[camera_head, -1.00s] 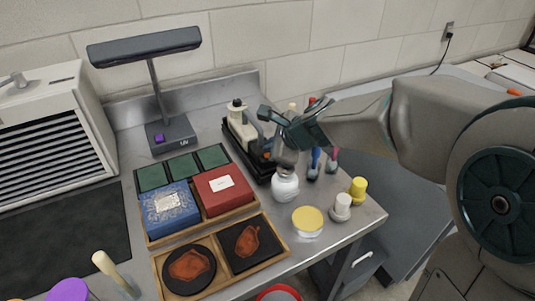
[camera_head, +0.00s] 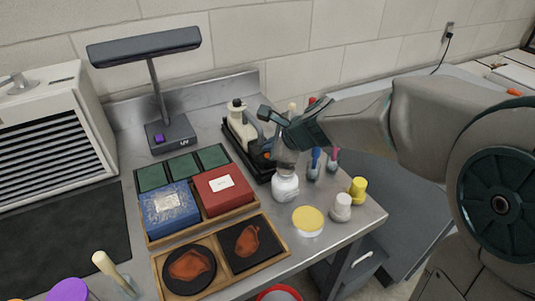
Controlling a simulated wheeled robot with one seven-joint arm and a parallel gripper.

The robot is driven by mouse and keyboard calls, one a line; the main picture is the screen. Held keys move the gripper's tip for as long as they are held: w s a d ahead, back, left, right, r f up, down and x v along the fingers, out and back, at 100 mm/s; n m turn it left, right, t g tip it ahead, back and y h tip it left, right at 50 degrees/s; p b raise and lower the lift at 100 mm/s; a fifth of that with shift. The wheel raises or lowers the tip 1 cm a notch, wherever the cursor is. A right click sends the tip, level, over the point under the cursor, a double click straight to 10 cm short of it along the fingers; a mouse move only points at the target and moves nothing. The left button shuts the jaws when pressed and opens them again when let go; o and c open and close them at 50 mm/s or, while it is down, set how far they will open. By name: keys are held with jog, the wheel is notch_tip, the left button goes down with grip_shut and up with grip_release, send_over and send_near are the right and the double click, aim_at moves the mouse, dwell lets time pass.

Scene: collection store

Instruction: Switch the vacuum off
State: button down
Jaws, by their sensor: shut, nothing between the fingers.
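No part in view is clearly marked as a vacuum or its switch. A cream and black bench device (camera_head: 240,122) stands in a black tray at the back of the bench and may be it; I cannot tell for sure. My gripper (camera_head: 274,118) is shut and empty. It comes in from the right and hangs over the right part of the tray, just right of the cream device in the picture. It hides part of the tray and what stands there. Whether it touches anything is not clear.
Near my gripper stand a white jar (camera_head: 285,188), blue and pink-topped bottles (camera_head: 314,162), a yellow-lidded jar (camera_head: 308,221) and small capped bottles (camera_head: 341,207). A UV lamp (camera_head: 171,133), boxes (camera_head: 223,190) and a slatted grey unit (camera_head: 45,130) stand left.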

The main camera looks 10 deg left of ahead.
jog(key=shift+f, duration=0.15)
jog(key=shift+f+b, duration=0.3)
jog(key=shift+b, duration=0.1)
jog(key=shift+f, duration=0.15)
dwell(0.4)
jog(key=shift+r+p, duration=0.5)
jog(key=shift+r, duration=0.1)
jog(key=shift+r, duration=0.1)
notch_tip(320, 180, up, 6)
jog(key=p, duration=0.5)
jog(key=shift+p, duration=0.3)
